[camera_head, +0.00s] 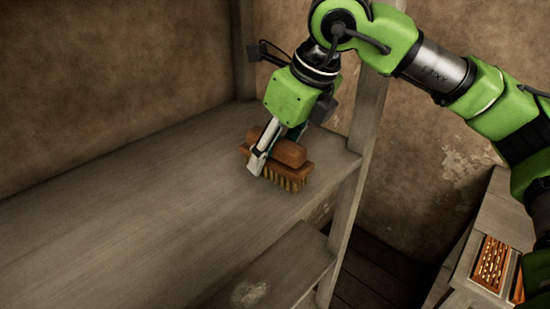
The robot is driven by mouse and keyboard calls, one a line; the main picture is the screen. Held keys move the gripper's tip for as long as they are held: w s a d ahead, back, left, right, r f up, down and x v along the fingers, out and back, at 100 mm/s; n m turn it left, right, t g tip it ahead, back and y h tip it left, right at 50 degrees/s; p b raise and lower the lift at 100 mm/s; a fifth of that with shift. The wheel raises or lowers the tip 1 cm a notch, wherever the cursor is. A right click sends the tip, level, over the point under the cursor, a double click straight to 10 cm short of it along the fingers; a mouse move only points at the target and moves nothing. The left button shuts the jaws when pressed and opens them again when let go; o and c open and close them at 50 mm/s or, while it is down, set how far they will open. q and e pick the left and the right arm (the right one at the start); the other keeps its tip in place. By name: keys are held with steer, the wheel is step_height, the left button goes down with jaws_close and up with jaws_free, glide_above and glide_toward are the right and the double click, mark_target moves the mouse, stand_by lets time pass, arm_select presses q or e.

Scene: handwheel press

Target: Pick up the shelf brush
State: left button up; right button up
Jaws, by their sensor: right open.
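The shelf brush (289,155) has a reddish-brown wooden body and pale bristles. It sits on the grey wooden shelf (130,230), bristles down, near the shelf's right end. My right gripper (266,160) reaches down to it from above. One finger shows in front of the brush's left part, and the other is mostly hidden behind the brush. The gripper is open around the brush; I cannot tell whether the fingers touch it. My left gripper is not in the view.
A wooden post (362,140) stands close to the right of the brush. A lower board (275,270) lies in front. At the lower right is a bench (487,218) with a patterned reddish item (492,262). The shelf left of the brush is clear.

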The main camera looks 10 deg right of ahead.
steer(key=c, duration=1.3)
steer(key=shift+c, duration=0.2)
